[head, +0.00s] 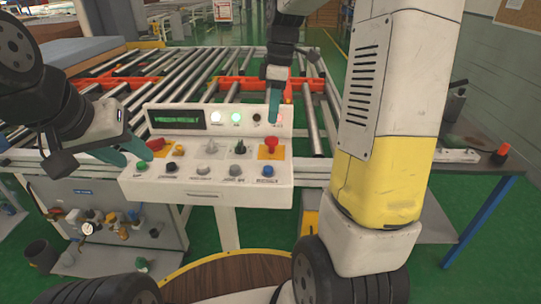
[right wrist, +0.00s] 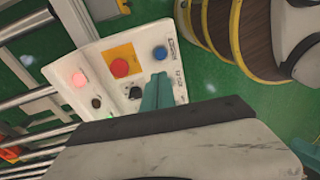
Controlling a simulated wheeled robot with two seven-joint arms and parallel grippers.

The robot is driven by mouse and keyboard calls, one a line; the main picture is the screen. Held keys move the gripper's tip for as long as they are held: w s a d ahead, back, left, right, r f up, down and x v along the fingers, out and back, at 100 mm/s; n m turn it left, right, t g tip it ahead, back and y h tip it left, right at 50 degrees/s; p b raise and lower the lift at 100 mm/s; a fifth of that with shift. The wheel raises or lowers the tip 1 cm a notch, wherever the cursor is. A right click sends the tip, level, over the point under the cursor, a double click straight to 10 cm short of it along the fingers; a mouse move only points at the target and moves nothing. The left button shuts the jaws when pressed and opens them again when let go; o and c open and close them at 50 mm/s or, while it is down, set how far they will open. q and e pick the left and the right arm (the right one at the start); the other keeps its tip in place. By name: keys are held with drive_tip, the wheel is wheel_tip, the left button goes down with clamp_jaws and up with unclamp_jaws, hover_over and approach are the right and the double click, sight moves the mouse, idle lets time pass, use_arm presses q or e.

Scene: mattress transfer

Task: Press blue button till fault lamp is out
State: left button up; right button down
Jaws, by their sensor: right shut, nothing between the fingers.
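The blue button (head: 267,170) is at the right end of the console's lower row; it also shows in the right wrist view (right wrist: 160,52). A lamp glows red (right wrist: 79,80) in the right wrist view; in the head view it is at the right of the lamp row, partly behind my right gripper. The lamp labels are unreadable. My right gripper (head: 274,105) points down in front of the console's upper panel, its teal fingers (right wrist: 157,92) together and empty, apart from the button. My left gripper (head: 122,152) is at the console's left side, its teal fingers spread.
A roller conveyor (head: 190,75) lies behind. A dark side table (head: 470,155) stands at right.

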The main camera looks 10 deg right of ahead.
sight(269, 168)
drive_tip(key=shift+d+f+n, duration=0.2)
drive_tip(key=shift+f+n, duration=0.1)
drive_tip(key=shift+f, duration=0.1)
drive_tip(key=f, duration=0.4)
drive_tip(key=a+f, duration=0.1)
drive_tip(key=f, duration=0.3)
drive_tip(key=s+f, duration=0.1)
drive_tip(key=f, duration=0.3)
drive_tip(key=shift+a+f, duration=0.25)
drive_tip(key=shift+a, duration=0.05)
drive_tip(key=shift+f, duration=0.6)
